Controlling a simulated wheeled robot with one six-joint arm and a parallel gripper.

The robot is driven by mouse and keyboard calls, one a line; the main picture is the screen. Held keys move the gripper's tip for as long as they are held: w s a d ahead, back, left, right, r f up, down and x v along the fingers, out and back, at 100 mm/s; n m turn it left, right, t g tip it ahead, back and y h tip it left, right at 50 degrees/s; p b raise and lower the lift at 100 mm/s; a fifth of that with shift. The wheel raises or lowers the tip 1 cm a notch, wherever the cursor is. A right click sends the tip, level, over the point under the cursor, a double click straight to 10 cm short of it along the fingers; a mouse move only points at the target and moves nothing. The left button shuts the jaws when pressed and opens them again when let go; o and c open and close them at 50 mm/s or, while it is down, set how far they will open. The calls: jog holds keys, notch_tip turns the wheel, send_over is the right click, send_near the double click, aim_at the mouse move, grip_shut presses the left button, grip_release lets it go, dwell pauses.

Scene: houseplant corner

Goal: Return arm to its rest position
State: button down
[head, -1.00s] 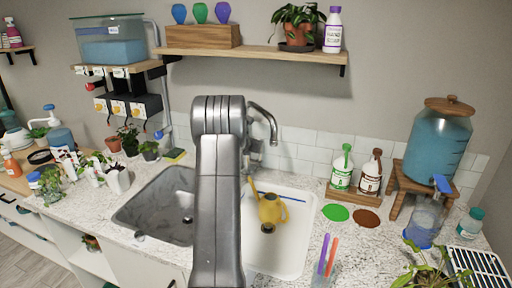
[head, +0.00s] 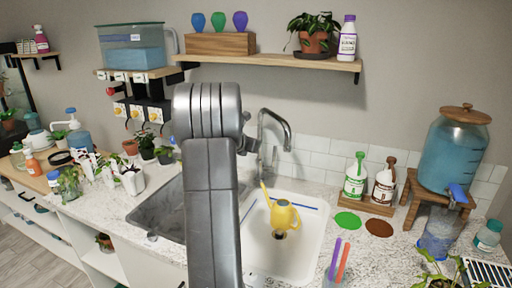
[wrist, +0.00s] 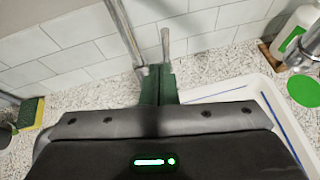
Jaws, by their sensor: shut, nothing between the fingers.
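My arm rises up the middle of the head view, in front of the sink, and hides part of the left basin and the wall. My gripper (wrist: 159,88) shows in the wrist view as two dark green fingers. They are shut together with nothing between them. They point toward the white tiled wall, near the base of the metal faucet (head: 279,126). The head view does not show the fingers, which are hidden behind my arm.
A yellow watering can (head: 283,215) is in the white right basin (head: 301,261). Two bottles, a green disc (head: 347,220), a brown disc (head: 379,228) and a water dispenser (head: 449,150) stand to the right. A shelf (head: 270,60) hangs above. A sponge (wrist: 27,113) lies left of my gripper.

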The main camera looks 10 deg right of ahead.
jog(key=shift+f, duration=0.15)
jog(key=f+p+x, duration=0.1)
jog(key=x, duration=1.1)
jog(key=shift+s+d+p, duration=0.15)
jog(key=shift+s+p, duration=0.05)
jog(key=shift+p, duration=0.1)
jog(key=shift+f, duration=0.15)
